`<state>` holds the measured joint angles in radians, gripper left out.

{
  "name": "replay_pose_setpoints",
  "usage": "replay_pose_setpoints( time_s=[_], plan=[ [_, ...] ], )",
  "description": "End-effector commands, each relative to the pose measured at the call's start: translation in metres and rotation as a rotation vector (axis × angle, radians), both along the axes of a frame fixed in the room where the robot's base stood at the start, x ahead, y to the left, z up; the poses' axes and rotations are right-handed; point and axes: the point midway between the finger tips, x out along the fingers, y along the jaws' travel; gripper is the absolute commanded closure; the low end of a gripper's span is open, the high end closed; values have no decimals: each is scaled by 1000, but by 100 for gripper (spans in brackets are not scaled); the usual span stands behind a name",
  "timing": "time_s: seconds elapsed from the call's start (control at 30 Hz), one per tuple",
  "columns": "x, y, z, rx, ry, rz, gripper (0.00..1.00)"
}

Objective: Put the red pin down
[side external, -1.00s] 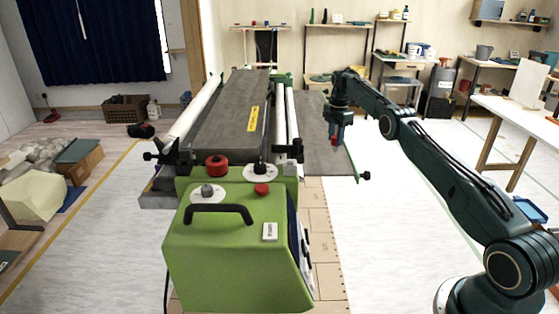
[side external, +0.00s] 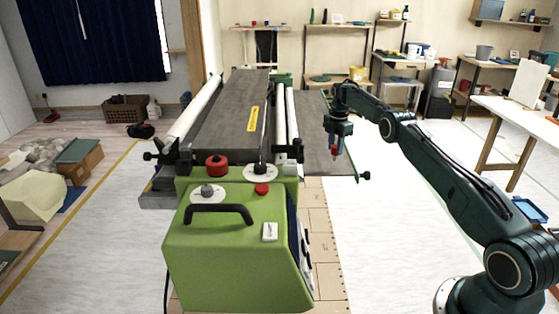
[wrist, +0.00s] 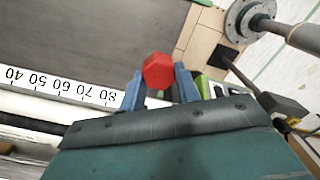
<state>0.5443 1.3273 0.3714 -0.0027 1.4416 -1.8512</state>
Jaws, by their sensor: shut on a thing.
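The red pin (wrist: 158,71) sits between the two blue fingers of my gripper (wrist: 159,82) in the wrist view, its hexagonal red end showing. In the side view my gripper (side external: 335,146) points down over the grey side board at the right of the green machine, with the red pin (side external: 334,154) showing at its tip. My gripper is shut on the pin. The pin appears held above the board; the exact gap cannot be told. The rest of the pin is hidden by the fingers.
The green paster (side external: 235,245) with red and grey knobs stands left of my gripper. The grey side board (side external: 318,160) lies below, with a rod and black knob (side external: 365,176) at its edge. A white ruler strip (wrist: 60,86) shows in the wrist view.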

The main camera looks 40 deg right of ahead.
Motion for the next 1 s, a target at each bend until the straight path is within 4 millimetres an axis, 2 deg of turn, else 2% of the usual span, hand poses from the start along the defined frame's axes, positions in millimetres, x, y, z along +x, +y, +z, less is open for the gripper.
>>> replay_pose_setpoints(
  time_s=[0.37,0.87,0.9,0.97,1.0],
  plan=[
    [-1,0,-36,2,3,0,95],
    [0,0,-42,0,1,0,95],
    [0,0,-42,0,1,0,60],
    [0,0,-42,0,1,0,48],
    [0,0,-42,0,1,0,46]
  ],
)
